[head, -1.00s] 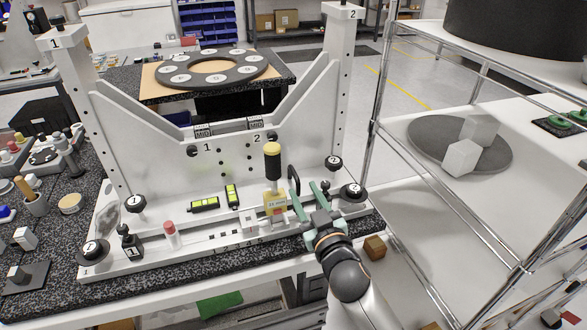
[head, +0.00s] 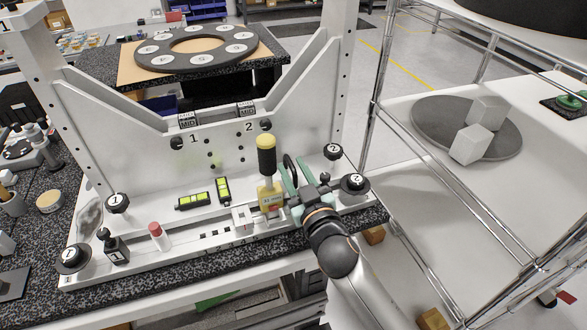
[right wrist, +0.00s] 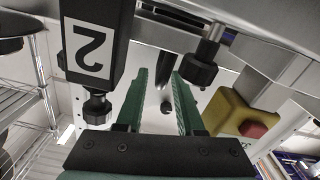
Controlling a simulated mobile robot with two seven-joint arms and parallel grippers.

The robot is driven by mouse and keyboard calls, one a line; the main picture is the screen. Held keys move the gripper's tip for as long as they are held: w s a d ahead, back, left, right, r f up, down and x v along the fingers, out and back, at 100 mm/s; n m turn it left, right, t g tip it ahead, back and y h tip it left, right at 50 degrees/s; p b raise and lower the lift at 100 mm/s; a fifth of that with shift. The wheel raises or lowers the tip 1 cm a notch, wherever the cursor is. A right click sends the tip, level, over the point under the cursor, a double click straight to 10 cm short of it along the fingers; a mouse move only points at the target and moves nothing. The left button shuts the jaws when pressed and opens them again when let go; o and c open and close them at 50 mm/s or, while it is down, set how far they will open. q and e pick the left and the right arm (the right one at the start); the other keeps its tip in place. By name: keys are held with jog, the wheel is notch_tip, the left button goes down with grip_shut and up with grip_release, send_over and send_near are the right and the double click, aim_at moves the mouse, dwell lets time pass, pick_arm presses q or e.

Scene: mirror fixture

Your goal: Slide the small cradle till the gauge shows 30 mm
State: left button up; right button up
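The yellow gauge block (head: 267,198) stands on the front rail of the white fixture, beneath a black handle with a yellow top. Its reading is too small to make out. A small white block (head: 243,217), possibly the small cradle, sits on the rail just left of it. My right gripper (head: 294,166) is just right of the gauge, its teal fingers pointing toward the upright plate. In the right wrist view the fingers (right wrist: 161,75) are apart, with no object clearly held between them. The gauge (right wrist: 238,116) shows there with a red button. My left gripper is out of view.
A black block labelled 2 (right wrist: 93,45) is close to the right gripper. Black knobs (head: 355,183) are at the fixture's right end. Two green levels (head: 194,200) and a red-capped cylinder (head: 160,236) are left of the gauge. A wire rack (head: 375,105) stands at right.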

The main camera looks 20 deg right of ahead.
grip_shut()
dwell(1.2)
